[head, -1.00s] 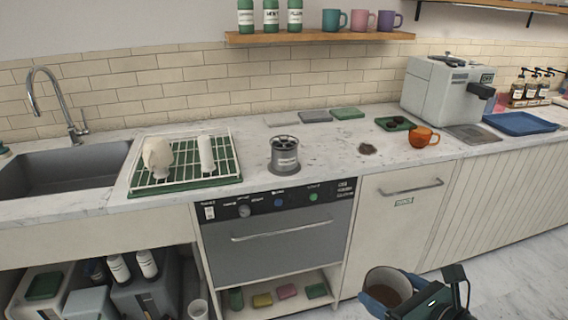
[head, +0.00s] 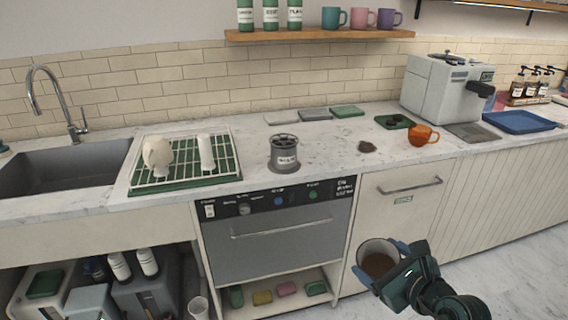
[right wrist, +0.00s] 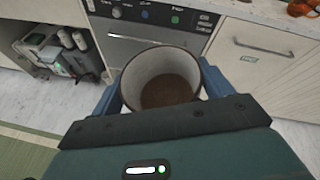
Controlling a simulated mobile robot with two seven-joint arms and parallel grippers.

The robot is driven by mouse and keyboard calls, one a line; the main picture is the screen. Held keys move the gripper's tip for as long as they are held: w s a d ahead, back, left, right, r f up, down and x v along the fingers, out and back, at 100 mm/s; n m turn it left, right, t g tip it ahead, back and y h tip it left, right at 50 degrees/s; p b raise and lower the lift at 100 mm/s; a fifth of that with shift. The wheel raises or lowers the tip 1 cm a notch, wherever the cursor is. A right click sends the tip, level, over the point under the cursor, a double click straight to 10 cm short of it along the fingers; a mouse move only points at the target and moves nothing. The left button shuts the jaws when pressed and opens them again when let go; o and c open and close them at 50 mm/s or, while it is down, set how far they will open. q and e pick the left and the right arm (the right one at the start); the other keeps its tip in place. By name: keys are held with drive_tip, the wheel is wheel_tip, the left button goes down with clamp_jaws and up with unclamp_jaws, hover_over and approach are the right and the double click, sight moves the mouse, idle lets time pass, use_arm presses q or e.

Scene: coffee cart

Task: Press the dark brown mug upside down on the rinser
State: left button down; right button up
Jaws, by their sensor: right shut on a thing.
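My right gripper (head: 384,264) is shut on a mug (head: 377,245), with one blue finger on each side of it. The mug has a pale inside, a thin dark rim and a brown bottom or brown liquid; its outer wall is mostly hidden. Its opening faces up. It also shows between the fingers in the right wrist view (right wrist: 168,92). The mug is in front of the counter, below the worktop in the picture. The rinser (head: 285,155), a grey cylinder with a spoked top, stands on the counter with nothing on it. My left gripper is out of view.
A green drying rack (head: 222,178) with white items stands left of the rinser, beside the sink (head: 60,172). An orange cup (head: 421,136) and the coffee machine (head: 445,90) are to the right.

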drive_tip(key=shift+n+t+h, duration=0.4)
drive_tip(key=shift+n, duration=0.4)
drive_tip(key=shift+a+f+n+t+h+b, duration=0.1)
drive_tip(key=shift+f+n+t+h+b, duration=0.2)
drive_tip(key=shift+n+b, duration=0.5)
drive_tip(key=shift+r, duration=0.4)
drive_tip(key=shift+n+t+h+p, duration=0.4)
drive_tip(key=shift+n+t+h, duration=0.1)
drive_tip(key=shift+n, duration=0.9)
